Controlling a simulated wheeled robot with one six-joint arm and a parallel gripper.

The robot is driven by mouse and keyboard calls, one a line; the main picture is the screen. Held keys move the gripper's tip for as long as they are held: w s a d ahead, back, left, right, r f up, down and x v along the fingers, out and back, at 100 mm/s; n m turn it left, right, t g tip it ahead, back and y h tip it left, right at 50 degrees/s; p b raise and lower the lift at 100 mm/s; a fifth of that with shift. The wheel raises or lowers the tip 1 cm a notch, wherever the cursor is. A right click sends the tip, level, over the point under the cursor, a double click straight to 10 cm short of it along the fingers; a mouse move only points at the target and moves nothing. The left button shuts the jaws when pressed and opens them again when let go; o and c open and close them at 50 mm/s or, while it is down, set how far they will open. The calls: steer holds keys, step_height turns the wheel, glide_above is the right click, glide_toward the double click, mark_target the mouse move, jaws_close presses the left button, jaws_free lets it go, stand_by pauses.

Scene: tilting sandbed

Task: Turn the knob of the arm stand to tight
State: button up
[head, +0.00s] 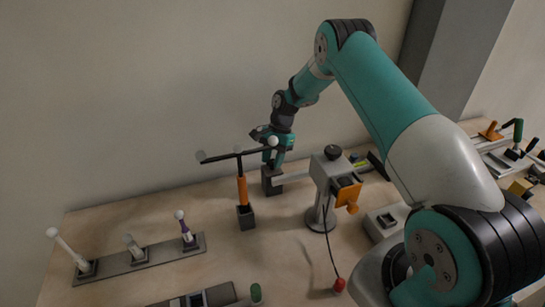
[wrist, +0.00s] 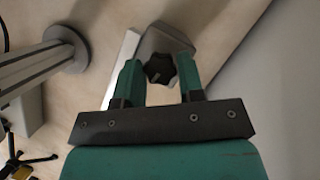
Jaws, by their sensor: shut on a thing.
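My gripper (head: 273,162) points down over a dark grey block (head: 271,180) at the left end of the arm stand's pale horizontal bar (head: 292,178). In the wrist view, the black lobed knob (wrist: 158,68) sits on the grey block (wrist: 165,42), between the two green fingers of my gripper (wrist: 159,78). My gripper is shut on this knob. A pale mark shows on the knob's face; its exact setting cannot be told. The arm stand (head: 320,220) stands right of my gripper on a round base. In the head view the gripped knob is hidden by my gripper.
The stand's grey head has another black knob (head: 333,152) on top and an orange part (head: 348,192). An orange post with a dark crossbar (head: 243,190) stands close left of my gripper. A rack of handles (head: 140,258) lies left; a wall (head: 150,90) is behind.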

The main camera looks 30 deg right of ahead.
stand_by(0.4)
steer(key=o, duration=0.9)
steer(key=p+v, duration=0.1)
steer(key=v, duration=1.6)
steer(key=shift+r, duration=0.25)
steer(key=shift+s, duration=0.15)
